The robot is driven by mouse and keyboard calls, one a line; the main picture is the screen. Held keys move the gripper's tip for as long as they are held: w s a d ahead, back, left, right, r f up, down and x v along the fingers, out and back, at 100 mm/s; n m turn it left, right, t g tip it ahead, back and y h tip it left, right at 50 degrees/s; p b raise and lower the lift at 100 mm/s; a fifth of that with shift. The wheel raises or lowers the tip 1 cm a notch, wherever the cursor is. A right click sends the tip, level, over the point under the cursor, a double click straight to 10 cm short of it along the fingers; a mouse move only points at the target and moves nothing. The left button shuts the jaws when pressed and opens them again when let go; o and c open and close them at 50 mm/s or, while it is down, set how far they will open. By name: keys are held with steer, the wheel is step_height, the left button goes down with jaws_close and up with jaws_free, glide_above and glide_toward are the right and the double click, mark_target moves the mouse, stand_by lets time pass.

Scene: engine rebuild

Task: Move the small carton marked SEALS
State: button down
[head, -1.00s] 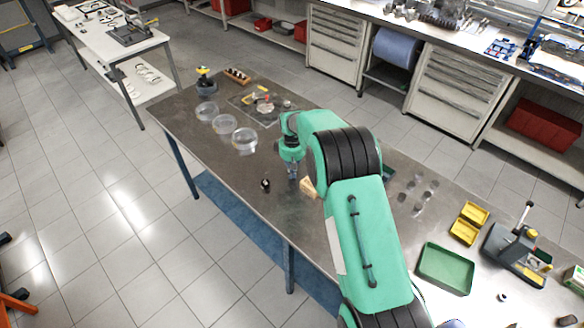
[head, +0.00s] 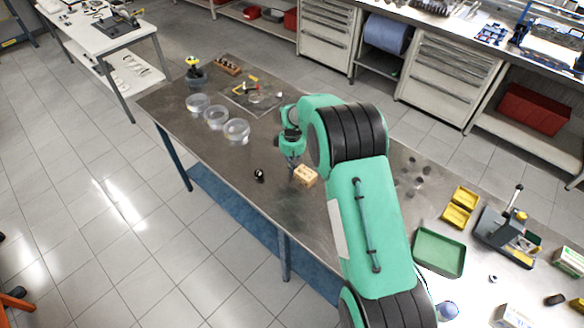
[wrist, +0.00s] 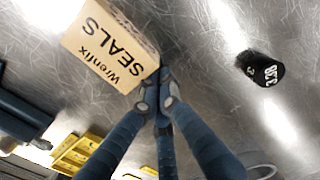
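The small carton marked SEALS (head: 305,176) is tan and sits on the metal bench. In the wrist view the carton (wrist: 108,45) is at the upper left, its "Wrenfix SEALS" lettering upside down. My gripper (head: 293,165) is low over the bench, just left of the carton in the head view. In the wrist view my gripper's fingertips (wrist: 161,80) are drawn together beside the carton's lower right corner. Nothing shows between them. I cannot tell whether they touch the carton.
A small black part with white marks (head: 259,175) (wrist: 262,68) stands near the bench's front edge. Clear bowls (head: 236,130) stand to the left. Bench between carton and black part is bare.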

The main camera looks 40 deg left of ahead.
mark_target(322, 193)
steer(key=d+b, duration=0.2)
steer(key=d, duration=1.8)
steer(key=shift+d, duration=0.15)
steer(key=shift+a+b, duration=0.4)
steer(key=shift+a, duration=1.65)
step_height(322, 193, up, 10)
